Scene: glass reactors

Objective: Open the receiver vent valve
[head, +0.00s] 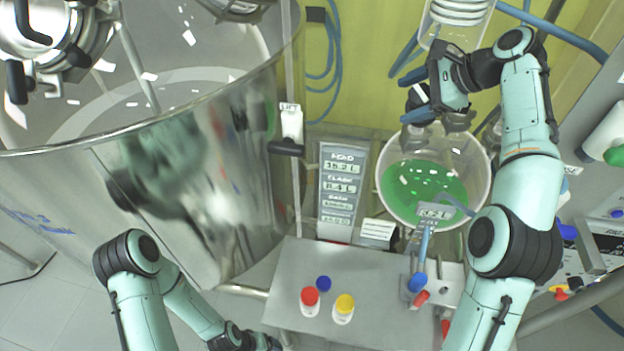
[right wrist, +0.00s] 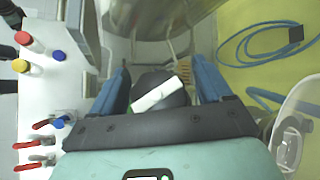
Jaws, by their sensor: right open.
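The receiver is a clear round vessel holding green liquid (head: 425,190), at right of centre in the head view. My right gripper (head: 408,96) is above its far rim, with its blue fingers apart. In the right wrist view the open fingers of the right gripper (right wrist: 161,82) lie on either side of a white bar (right wrist: 157,95) over a dark round part. This may be the vent valve's handle; I cannot tell whether the fingers touch it. In the head view the gripper and dark fittings hide that spot. My left gripper (head: 245,339) is partly cut off at the bottom edge.
A large steel vessel (head: 190,190) fills the left. A grey bench (head: 300,265) holds red, blue and yellow capped bottles. A display panel (head: 343,190) stands left of the receiver. Red-handled valves (right wrist: 40,143) show in the wrist view. Blue hoses (head: 328,75) hang behind.

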